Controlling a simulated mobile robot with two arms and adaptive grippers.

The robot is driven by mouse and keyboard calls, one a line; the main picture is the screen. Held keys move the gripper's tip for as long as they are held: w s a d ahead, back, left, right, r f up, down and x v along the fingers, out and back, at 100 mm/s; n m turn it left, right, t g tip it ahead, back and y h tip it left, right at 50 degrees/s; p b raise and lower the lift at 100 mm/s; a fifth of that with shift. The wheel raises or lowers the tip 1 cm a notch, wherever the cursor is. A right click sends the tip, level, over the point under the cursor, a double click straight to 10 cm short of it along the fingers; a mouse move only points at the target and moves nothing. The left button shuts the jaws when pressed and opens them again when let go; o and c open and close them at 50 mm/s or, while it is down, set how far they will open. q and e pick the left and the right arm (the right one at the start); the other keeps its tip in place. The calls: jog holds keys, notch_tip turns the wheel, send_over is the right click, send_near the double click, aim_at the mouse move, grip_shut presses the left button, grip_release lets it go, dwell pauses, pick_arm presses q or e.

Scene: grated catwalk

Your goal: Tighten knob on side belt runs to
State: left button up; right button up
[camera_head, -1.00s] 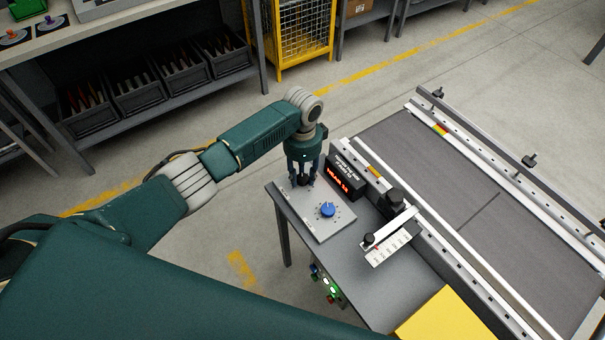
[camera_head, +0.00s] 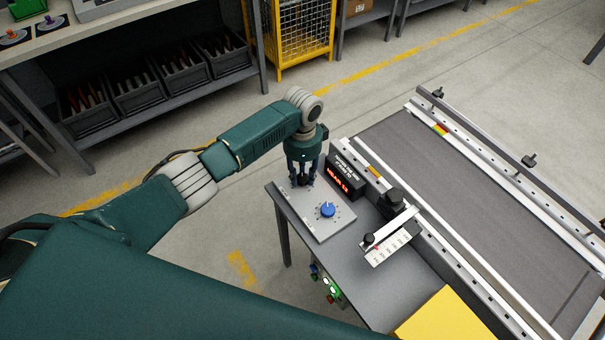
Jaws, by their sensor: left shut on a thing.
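My left gripper (camera_head: 302,178) points down over the far left part of a light grey panel plate (camera_head: 322,228). It is shut on a dark knob (camera_head: 302,181) there, mostly hidden by the fingers. A blue knob (camera_head: 328,209) with marks around it sits on the same plate, nearer and to the right, apart from the gripper. The wide grey belt (camera_head: 450,185) runs between white rails on the right. A black display (camera_head: 347,176) with red lit characters stands beside the belt, just right of the gripper. My right gripper is not in view.
A white scale plate (camera_head: 390,249) with a lever and black knobs lies right of the panel. A yellow block (camera_head: 440,318) is at the table's near edge. Lit green buttons (camera_head: 329,288) sit below the table's left edge. Shelves with black bins (camera_head: 135,85) stand behind.

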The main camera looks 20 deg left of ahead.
aim_at(303, 178)
pick_arm(q)
jog(key=m, duration=0.6)
jog(key=shift+m, duration=2.6)
jog(key=shift+r, duration=0.1)
jog(key=o, duration=1.2)
jog(key=shift+c, duration=0.2)
notch_tip(303, 178, up, 12)
